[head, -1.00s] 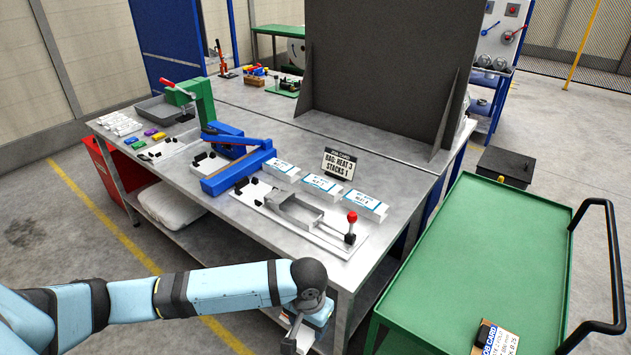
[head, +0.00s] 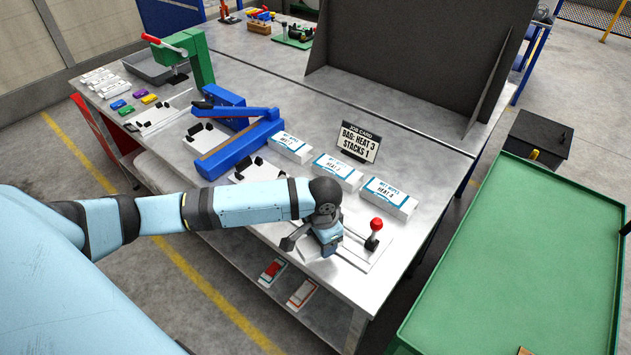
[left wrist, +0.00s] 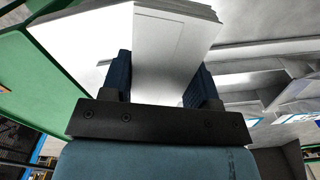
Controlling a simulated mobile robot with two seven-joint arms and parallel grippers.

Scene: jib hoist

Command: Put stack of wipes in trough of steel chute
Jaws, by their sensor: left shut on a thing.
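My left gripper (head: 318,252) is over the front right part of the workbench, at the steel chute's base plate (head: 372,252). The wrist and forearm hide most of the chute and its trough in the head view. In the left wrist view my left gripper (left wrist: 160,90) is shut on a white stack of wipes (left wrist: 172,45), with a dark finger on each side. The stack itself is hidden behind the wrist in the head view. I cannot tell whether it touches the chute. My right gripper is not in view.
A red-knobbed lever (head: 376,225) stands close right of the gripper. Three white packs, one being the right pack (head: 390,197), lie behind it, with a job card (head: 359,142). A blue sealer (head: 240,145) stands left. The green cart (head: 530,255) is at right.

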